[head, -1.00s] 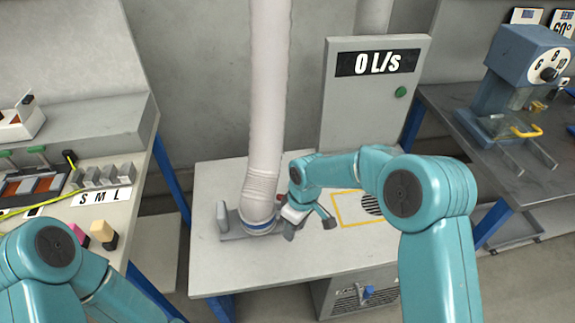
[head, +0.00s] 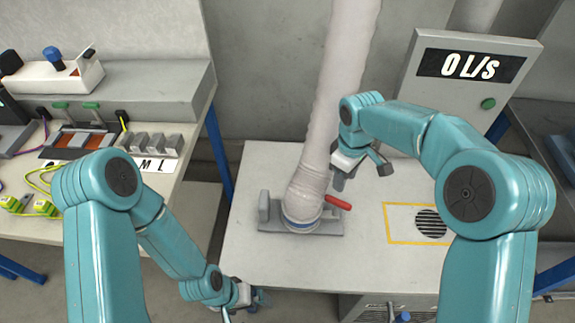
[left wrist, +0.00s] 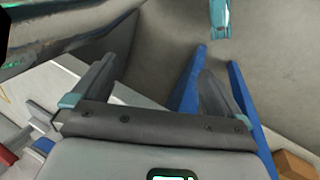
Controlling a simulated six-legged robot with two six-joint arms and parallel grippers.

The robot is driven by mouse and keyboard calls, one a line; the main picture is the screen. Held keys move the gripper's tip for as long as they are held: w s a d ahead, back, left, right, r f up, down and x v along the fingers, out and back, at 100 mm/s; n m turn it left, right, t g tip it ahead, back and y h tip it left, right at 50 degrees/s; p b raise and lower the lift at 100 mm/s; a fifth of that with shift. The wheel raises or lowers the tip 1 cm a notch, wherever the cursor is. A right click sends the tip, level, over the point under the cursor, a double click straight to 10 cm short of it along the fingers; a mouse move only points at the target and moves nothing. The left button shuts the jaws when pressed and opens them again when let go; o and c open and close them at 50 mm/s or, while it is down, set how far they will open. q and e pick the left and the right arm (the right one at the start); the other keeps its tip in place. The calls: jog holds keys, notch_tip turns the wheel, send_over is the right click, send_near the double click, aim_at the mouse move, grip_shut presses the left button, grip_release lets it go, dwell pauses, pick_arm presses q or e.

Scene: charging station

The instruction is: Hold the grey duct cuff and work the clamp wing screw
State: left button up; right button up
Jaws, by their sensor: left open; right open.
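The pale grey duct hangs down to its pleated cuff (head: 312,180), seated over a blue ring (head: 300,224) on a grey clamp base (head: 267,209) on the white table. A red handle (head: 338,202), which looks like the clamp wing screw, sticks out right of the cuff. My right gripper (head: 362,176) is open and empty, above and right of the red handle, apart from it. My left gripper (head: 258,299) is open, low by the table's front edge, below the clamp. In the left wrist view its fingers (left wrist: 158,85) are spread with nothing between them.
A grey panel reading 0 L/s (head: 468,66) with a green button stands behind right. A yellow-framed round vent (head: 431,222) is on the table's right. A bench (head: 190,85) with several small parts stands left. The table's front left is clear.

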pick_arm(q)
jog(key=w+d+r+n+y, duration=0.2)
jog(key=w+d+r+y, duration=0.2)
jog(key=w+r, duration=0.7)
jog(key=w+d+r+n+y, duration=0.2)
jog(key=w+d+r+y, duration=0.15)
jog(key=w+r, duration=0.8)
jog(key=n+h, duration=0.4)
jog(key=n, duration=0.8)
send_over(262, 205)
jog(key=w, duration=0.2)
jog(key=shift+y, duration=0.25)
jog(key=f, duration=1.6)
jog(key=shift+a, duration=0.3)
